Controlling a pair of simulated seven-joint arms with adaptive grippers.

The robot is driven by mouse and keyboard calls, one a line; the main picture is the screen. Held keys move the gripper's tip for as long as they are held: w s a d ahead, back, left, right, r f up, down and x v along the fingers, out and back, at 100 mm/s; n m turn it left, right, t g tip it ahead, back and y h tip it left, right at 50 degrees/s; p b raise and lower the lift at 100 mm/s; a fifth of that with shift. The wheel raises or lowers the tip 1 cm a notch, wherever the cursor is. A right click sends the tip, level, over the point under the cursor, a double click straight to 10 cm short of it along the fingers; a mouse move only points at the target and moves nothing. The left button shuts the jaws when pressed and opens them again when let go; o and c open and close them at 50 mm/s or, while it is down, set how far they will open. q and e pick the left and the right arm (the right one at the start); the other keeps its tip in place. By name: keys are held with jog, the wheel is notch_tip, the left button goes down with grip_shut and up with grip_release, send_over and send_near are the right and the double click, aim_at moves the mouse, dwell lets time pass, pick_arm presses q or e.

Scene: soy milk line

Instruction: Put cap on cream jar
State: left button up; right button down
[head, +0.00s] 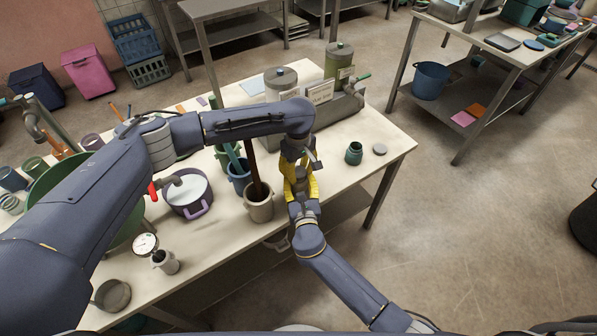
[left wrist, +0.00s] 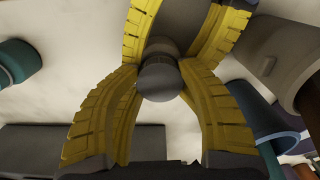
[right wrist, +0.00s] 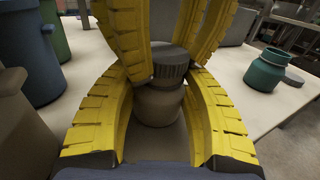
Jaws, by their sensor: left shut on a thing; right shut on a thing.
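A beige cream jar (right wrist: 158,104) stands upright between the yellow fingers of my right gripper (right wrist: 160,125), which is shut on it. A grey ribbed cap (right wrist: 171,62) is right over the jar's mouth. My left gripper (right wrist: 166,68) comes from above and is shut on the cap. The cap's round dark face also shows between the left fingers in the left wrist view (left wrist: 158,80). The cap looks in line with the jar or slightly off to one side; I cannot tell whether it is seated. In the head view both grippers (head: 300,180) meet and largely hide jar and cap.
A teal jar (head: 354,154) and a pale flat disc (head: 379,149) stand to the right on the table (head: 375,182). A beige pot (head: 258,207) and blue pot (head: 239,178) stand close on the left.

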pick_arm(q)
jog(key=shift+s+d+f, duration=0.1)
jog(key=shift+s+f, duration=0.15)
jog(key=shift+s, duration=0.05)
jog(key=shift+f, duration=0.5)
dwell(0.7)
jog(key=o, duration=0.7)
jog(key=shift+o, duration=0.2)
jog(key=shift+w+r, duration=0.1)
jog(key=shift+r, duration=0.4)
jog(key=shift+w+r, duration=0.15)
jog(key=shift+r, duration=1.5)
